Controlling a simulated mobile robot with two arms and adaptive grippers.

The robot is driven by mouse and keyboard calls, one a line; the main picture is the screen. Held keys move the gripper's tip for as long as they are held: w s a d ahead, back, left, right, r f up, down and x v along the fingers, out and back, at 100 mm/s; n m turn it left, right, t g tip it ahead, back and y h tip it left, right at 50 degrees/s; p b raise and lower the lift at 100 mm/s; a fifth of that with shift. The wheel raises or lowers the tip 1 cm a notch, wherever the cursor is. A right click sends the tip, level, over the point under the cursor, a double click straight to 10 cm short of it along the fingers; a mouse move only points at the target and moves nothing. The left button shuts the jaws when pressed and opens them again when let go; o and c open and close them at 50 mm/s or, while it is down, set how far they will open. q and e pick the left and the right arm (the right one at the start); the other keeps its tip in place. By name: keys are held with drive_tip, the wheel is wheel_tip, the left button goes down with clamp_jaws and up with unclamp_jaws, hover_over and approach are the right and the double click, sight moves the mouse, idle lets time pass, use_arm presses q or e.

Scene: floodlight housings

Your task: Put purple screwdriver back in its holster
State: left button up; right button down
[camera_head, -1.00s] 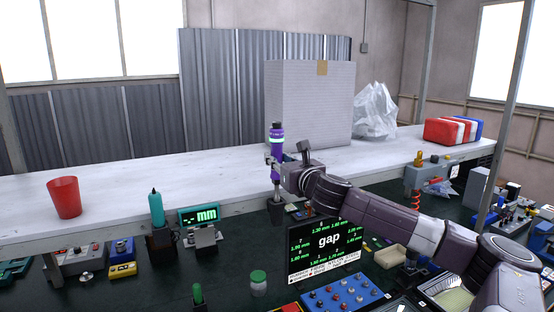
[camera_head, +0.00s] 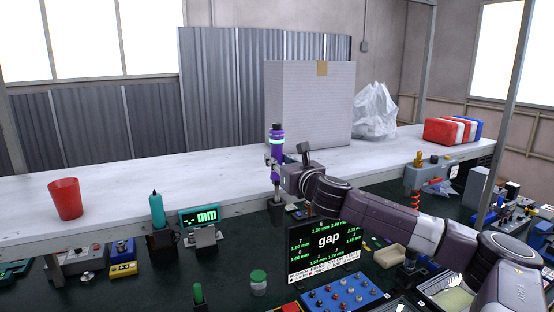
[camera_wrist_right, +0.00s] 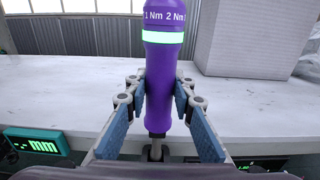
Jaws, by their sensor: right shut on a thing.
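The purple screwdriver (camera_head: 277,140) has a black cap and a pale green glowing band. It stands upright in my right gripper (camera_head: 274,166), at the front edge of the white shelf. In the right wrist view the fingers (camera_wrist_right: 159,92) are closed on both sides of the purple handle (camera_wrist_right: 160,75). The metal shaft points down from the handle. A dark cup-like holster (camera_head: 276,213) is below the screwdriver in the head view. Whether the tip is inside it I cannot tell. My left gripper is not in view.
A teal screwdriver (camera_head: 157,210) stands in a dark holder, left of a display reading mm (camera_head: 199,216). A "gap" screen (camera_head: 328,241) stands right of the holster. A red cup (camera_head: 65,198) and a large grey box (camera_head: 312,103) are on the shelf (camera_head: 130,195).

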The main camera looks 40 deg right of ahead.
drive_tip(key=shift+f+b, duration=2.75)
drive_tip(key=shift+f, duration=0.85)
drive_tip(key=c, duration=1.6)
unclamp_jaws()
drive_tip(key=shift+f, duration=0.1)
drive_tip(key=shift+s+a, duration=0.1)
drive_tip(key=shift+s, duration=0.6)
drive_tip(key=s, duration=0.1)
approach(278, 184)
drive_tip(key=shift+s+a, duration=0.1)
drive_tip(key=shift+s, duration=0.5)
